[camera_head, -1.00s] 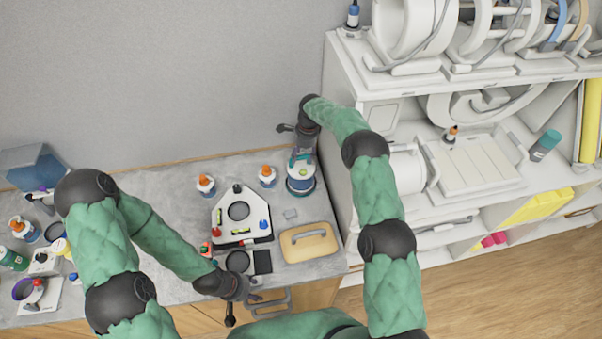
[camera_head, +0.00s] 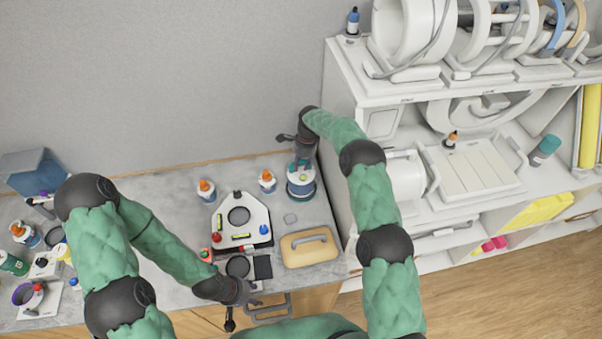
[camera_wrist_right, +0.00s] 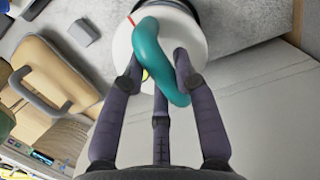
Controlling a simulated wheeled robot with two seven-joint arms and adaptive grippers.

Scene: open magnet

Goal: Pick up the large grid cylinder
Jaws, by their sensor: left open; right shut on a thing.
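A white and teal cylinder (camera_head: 301,186) with a teal handle stands at the back right of the grey counter; I take it as the large grid cylinder, though no grid shows clearly. My right gripper (camera_head: 304,158) is above it, pointing down. In the right wrist view the fingers of this gripper (camera_wrist_right: 160,75) are closed around the teal handle (camera_wrist_right: 152,55), above the round white top (camera_wrist_right: 190,35). The cylinder looks upright; I cannot tell whether it is clear of the counter. My left gripper (camera_head: 243,305) is open and empty at the counter's front edge.
Two orange-capped bottles (camera_head: 206,190) (camera_head: 267,181), a white triangular device (camera_head: 240,222) and a tan case (camera_head: 309,247) stand near the cylinder. A white shelf (camera_head: 342,140) rises close on the right. More bottles crowd the counter's left end.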

